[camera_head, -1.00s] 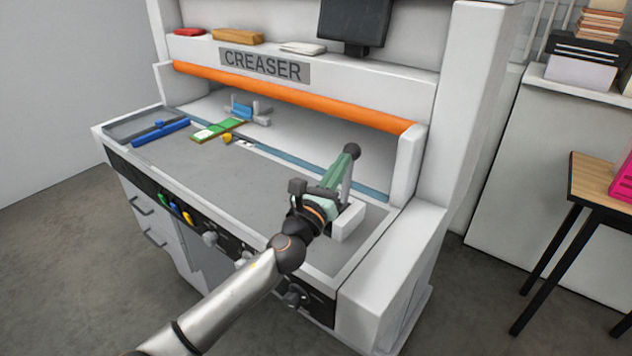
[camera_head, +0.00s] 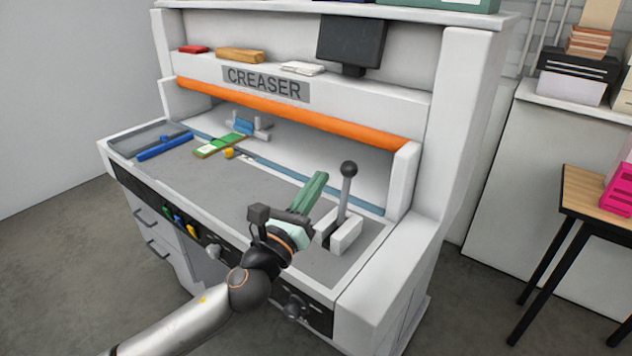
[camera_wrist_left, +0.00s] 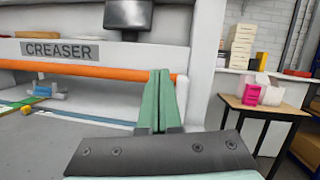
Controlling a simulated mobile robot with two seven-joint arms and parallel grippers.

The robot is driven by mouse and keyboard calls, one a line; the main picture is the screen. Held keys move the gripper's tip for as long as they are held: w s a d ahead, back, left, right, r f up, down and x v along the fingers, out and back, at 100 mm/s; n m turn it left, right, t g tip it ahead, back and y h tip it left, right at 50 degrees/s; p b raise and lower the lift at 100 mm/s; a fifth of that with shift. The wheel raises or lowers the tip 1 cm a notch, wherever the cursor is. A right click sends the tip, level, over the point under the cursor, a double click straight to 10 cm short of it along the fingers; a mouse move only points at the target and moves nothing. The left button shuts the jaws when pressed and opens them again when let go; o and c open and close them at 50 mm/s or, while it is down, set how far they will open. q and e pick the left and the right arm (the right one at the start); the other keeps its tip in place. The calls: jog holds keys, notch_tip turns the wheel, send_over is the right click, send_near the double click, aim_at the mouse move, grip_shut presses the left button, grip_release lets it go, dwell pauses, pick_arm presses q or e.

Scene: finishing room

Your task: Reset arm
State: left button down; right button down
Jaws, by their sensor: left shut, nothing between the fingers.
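My left arm reaches in from the lower left in the head view. Its left gripper (camera_head: 314,183) has green fingers that are shut with nothing between them. The gripper is over the right part of the creaser table (camera_head: 225,185). A lever with a dark ball knob (camera_head: 348,169) stands upright on a white base just right of the gripper, and the fingers are apart from it. In the left wrist view the closed fingers (camera_wrist_left: 160,78) point up in front of the orange bar. My right gripper is not in view.
The creaser has an orange bar (camera_head: 300,117) across its opening. A green and white piece (camera_head: 222,145), a blue bar (camera_head: 165,146) and a grey tray (camera_head: 140,138) are at the table's far left. A wooden table (camera_head: 590,198) stands at the right.

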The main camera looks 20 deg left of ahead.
pick_arm(q)
jog(key=s+f+n+g+y, duration=0.1)
jog(key=s+f+n+g, duration=0.25)
jog(key=f+n, duration=0.6)
jog(key=s+f+n+g+y, duration=0.15)
jog(key=s+f+n, duration=0.35)
jog(key=f, duration=0.7)
jog(key=s+a+f+n+g, duration=0.1)
jog(key=s+f+n+g, duration=0.5)
jog(key=s+f+n, duration=1.2)
jog(key=shift+s+f+n, duration=0.15)
jog(key=shift+s+n, duration=0.3)
jog(key=shift+n, duration=0.5)
jog(key=shift+h, duration=0.25)
